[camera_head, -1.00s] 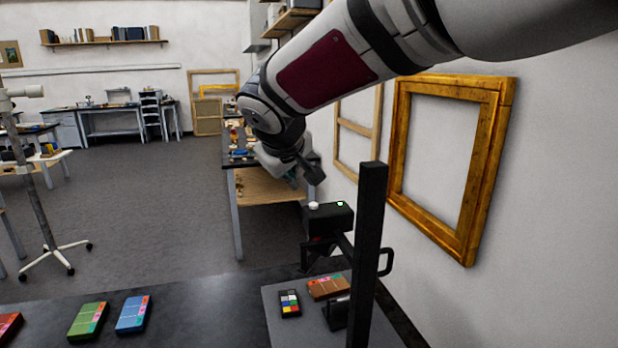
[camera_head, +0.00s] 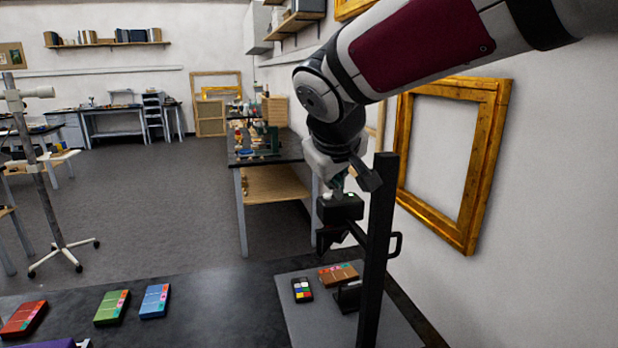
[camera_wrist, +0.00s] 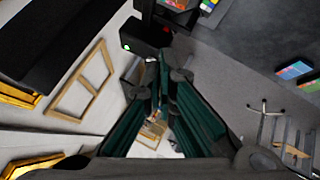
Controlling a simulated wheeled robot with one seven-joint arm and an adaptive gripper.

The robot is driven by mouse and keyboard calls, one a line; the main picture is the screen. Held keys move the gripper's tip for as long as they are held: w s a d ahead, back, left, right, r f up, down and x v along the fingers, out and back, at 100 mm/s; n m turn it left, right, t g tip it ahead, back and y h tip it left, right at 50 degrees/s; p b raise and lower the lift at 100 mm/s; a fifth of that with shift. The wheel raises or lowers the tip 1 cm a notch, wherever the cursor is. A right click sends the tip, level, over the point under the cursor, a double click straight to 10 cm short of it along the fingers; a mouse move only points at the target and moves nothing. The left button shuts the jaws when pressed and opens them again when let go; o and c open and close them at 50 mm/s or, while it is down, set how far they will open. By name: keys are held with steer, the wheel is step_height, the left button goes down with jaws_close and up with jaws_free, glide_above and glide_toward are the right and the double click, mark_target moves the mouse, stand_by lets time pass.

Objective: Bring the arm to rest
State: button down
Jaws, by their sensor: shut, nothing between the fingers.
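My arm reaches in from the top right of the head view, bent at the elbow and pointing down. My gripper (camera_head: 338,183) is at its end, small and partly hidden, just above or behind a black box-shaped device head (camera_head: 341,208) with a green light. In the wrist view my gripper (camera_wrist: 161,72) shows its dark green fingers shut with nothing between them. The device head (camera_wrist: 145,42) is close beyond the fingertips there. I cannot tell whether they touch.
A black upright post (camera_head: 378,250) stands beside my gripper. A colour card (camera_head: 302,290) and brown book (camera_head: 338,273) lie on a grey board. Green (camera_head: 111,307) and blue (camera_head: 155,301) books lie left. A gilt frame (camera_head: 491,150) hangs on the right wall.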

steer(key=s+d+f+m+g, duration=0.2)
steer(key=s+d+m, duration=0.2)
steer(key=s+d, duration=0.9)
steer(key=s+d+f+m+y, duration=0.1)
steer(key=s+f, duration=0.4)
steer(key=s, duration=0.8)
steer(key=shift+s+d+m+g, duration=0.15)
steer(key=shift+s+m+g, duration=0.25)
steer(key=shift+m, duration=0.4)
